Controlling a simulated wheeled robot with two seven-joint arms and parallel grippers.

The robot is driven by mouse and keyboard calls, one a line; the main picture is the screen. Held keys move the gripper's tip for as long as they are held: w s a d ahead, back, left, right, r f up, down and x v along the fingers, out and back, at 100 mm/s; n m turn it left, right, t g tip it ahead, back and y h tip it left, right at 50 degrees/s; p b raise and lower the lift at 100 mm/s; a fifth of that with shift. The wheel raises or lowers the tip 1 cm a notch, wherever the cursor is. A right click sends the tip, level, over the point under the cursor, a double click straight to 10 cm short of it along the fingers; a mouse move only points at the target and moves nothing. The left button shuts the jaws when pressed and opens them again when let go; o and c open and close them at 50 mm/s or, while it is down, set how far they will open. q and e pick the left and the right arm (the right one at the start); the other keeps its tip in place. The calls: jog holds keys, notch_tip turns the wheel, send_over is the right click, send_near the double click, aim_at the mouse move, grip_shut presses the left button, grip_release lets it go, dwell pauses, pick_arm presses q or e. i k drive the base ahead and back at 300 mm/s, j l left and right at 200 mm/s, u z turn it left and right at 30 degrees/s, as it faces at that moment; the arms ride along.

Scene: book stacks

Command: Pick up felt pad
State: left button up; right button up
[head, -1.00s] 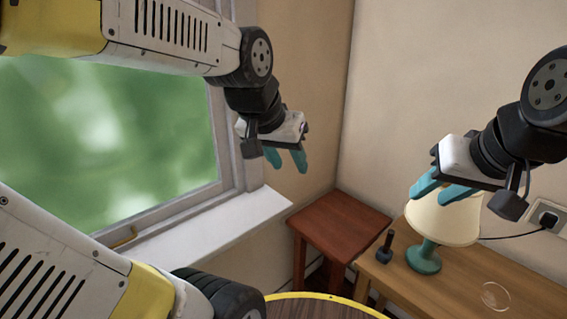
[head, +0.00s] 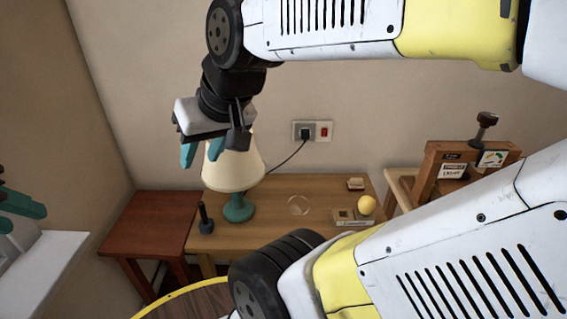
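I cannot pick out the felt pad for certain. A small red-and-cream block (head: 356,184) lies at the back of the wooden desk (head: 290,238); it is too small to tell whether it is the pad. My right gripper (head: 201,152) hangs in the air in front of the lamp, its teal fingers apart with nothing between them.
On the desk stand a lamp (head: 236,170), a dark upright tool (head: 205,218), a clear round item (head: 298,205) and a yellow ball (head: 367,204) by a small box (head: 348,218). A red-brown side table (head: 150,222) stands left. A wooden rack (head: 437,165) stands right.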

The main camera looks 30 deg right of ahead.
aim_at(354, 183)
jog(key=z, duration=2)
